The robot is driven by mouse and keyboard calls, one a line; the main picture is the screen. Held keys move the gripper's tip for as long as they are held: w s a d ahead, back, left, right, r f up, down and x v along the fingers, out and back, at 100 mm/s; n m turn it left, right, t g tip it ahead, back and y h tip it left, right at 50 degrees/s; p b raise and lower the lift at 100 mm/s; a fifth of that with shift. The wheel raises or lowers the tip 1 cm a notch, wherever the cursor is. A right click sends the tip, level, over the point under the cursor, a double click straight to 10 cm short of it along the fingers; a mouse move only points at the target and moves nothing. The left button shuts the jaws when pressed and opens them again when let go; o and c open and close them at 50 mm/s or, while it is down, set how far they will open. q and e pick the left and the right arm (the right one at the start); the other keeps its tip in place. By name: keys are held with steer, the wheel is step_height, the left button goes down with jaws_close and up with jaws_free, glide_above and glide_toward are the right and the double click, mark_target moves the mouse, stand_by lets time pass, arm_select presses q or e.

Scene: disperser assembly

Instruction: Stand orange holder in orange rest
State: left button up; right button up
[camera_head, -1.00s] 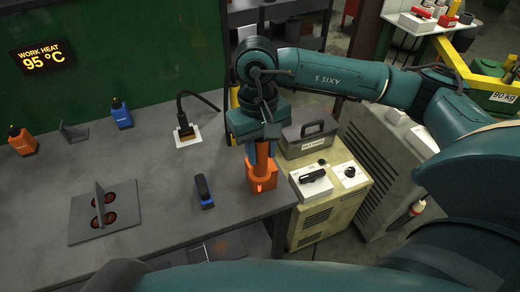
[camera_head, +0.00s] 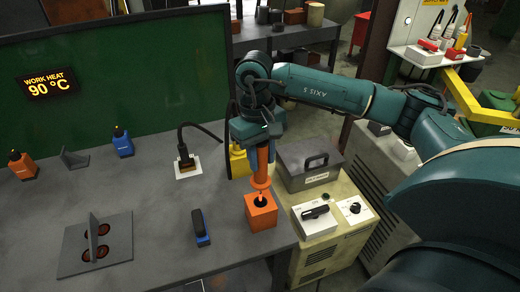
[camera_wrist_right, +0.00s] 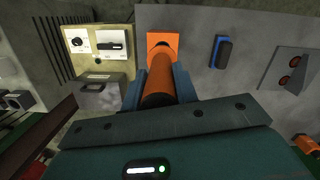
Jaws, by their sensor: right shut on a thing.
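The orange holder (camera_head: 262,162) is an upright orange cylinder with a flared lower rim and a narrow dark tip. My right gripper (camera_head: 259,143) is shut on its upper part. The orange rest (camera_head: 262,217) is a block at the table's right front edge, with a dark opening on top. The holder's rim is above the block and its tip is at the opening; I cannot tell whether the tip is inside. In the right wrist view the holder (camera_wrist_right: 158,92) lies between the fingers, with the rest (camera_wrist_right: 163,40) beyond it. My left gripper is not in view.
A blue-and-black tool (camera_head: 201,228) lies left of the rest. A plate with red-ringed holes (camera_head: 75,262) is farther left. A black cable tool (camera_head: 184,153) stands behind on a white pad. A cream cabinet (camera_head: 325,252) with a grey case (camera_head: 308,170) adjoins the table's right side.

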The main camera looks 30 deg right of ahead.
mark_target(261, 180)
step_height(261, 180, down, 5)
steer(key=shift+r+b, duration=0.2)
steer(key=shift+b, duration=0.55)
steer(key=shift+f+b, duration=0.3)
steer(key=shift+f, duration=0.45)
steer(key=shift+f+b, duration=0.75)
steer(key=shift+b, duration=0.1)
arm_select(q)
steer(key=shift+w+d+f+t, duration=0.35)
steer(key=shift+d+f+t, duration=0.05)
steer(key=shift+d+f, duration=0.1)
arm_select(e)
steer(key=o, duration=1)
steer(key=shift+o, duration=0.2)
steer(key=shift+f, duration=0.1)
